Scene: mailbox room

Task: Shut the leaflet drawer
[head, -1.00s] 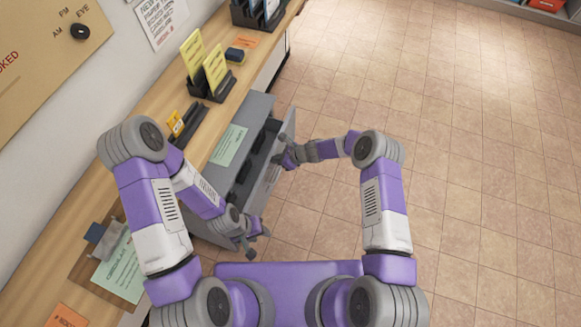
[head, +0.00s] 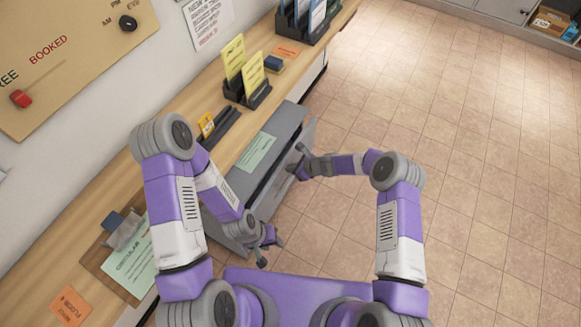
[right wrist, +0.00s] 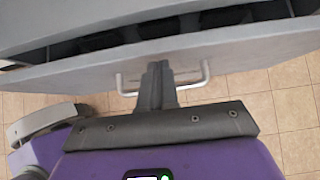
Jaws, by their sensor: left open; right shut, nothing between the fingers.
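The grey leaflet drawer (head: 306,136) sits under the wooden counter and is partly open. A narrow dark gap shows behind its front panel; it also shows in the right wrist view (right wrist: 225,55). Its pale bar handle (right wrist: 205,75) is on the front panel. My right gripper (head: 299,162) is shut and empty at the drawer front. In the right wrist view its fingers (right wrist: 157,75) are between the two ends of the handle, at the panel; contact is hard to tell. My left gripper (head: 270,250) is open and empty beside the drawer's near end.
A green leaflet (head: 257,150) lies on the grey top of the drawer unit. The counter (head: 180,148) holds a black holder with yellow cards (head: 252,76), a clipboard (head: 128,258) and an orange card (head: 70,306). The tiled floor (head: 460,180) at right is clear.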

